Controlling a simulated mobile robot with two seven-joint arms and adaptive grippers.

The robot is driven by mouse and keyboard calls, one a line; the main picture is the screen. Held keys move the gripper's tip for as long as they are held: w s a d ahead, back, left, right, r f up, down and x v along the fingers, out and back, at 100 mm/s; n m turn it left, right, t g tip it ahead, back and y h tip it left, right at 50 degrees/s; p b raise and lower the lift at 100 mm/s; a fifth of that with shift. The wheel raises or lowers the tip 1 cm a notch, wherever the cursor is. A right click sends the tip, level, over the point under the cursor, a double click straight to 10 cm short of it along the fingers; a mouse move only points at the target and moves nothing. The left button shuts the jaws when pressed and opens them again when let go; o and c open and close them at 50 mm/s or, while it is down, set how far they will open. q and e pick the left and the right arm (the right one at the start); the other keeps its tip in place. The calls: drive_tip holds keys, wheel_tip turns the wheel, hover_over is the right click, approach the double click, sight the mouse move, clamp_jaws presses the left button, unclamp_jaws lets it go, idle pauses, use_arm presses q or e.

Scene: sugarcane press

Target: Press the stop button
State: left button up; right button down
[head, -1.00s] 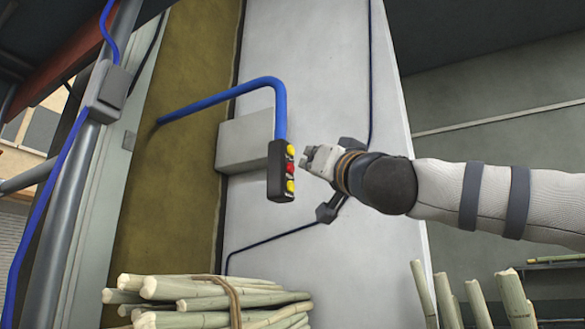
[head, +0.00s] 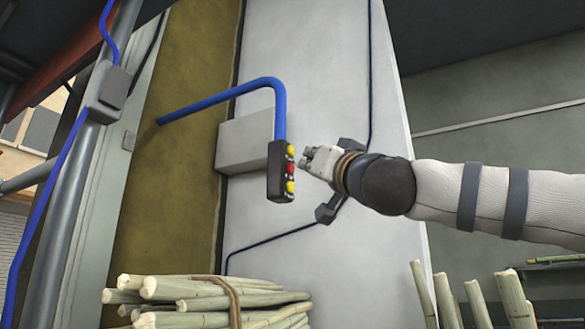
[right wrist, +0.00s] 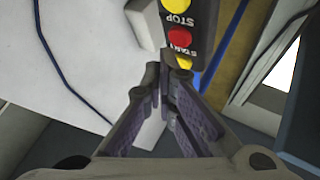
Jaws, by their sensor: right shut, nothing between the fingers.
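The black control box (head: 276,180) hangs from a blue pipe, with a yellow button on top, a red button (head: 290,171) in the middle and a yellow one at the bottom. In the right wrist view the red button (right wrist: 180,37) lies between the printed words STOP and START. My right gripper (head: 305,155) is shut and empty, just right of the box at about the height of the upper buttons. A small gap shows between fingertips and buttons. In the right wrist view the fingertips (right wrist: 160,72) are near the START-side yellow button (right wrist: 184,62). My left gripper is out of view.
A grey junction box (head: 243,142) is on the pale wall behind the control box. The blue pipe (head: 225,97) arches over it from the left. Bundled cane (head: 190,290) lies below, and upright stalks (head: 480,300) stand at lower right.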

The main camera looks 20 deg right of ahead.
drive_tip(key=shift+a+r, duration=0.1)
drive_tip(key=shift+w+a, duration=0.2)
drive_tip(key=shift+w, duration=0.05)
drive_tip(key=shift+w+a, duration=0.3)
drive_tip(key=shift+w, duration=0.05)
idle(0.8)
drive_tip(key=shift+s+d, duration=0.1)
drive_tip(key=shift+s+d+p, duration=0.35)
drive_tip(key=shift+s+d, duration=0.15)
drive_tip(key=shift+s, duration=0.05)
drive_tip(key=shift+s+d, duration=1.65)
drive_tip(key=shift+s, duration=0.2)
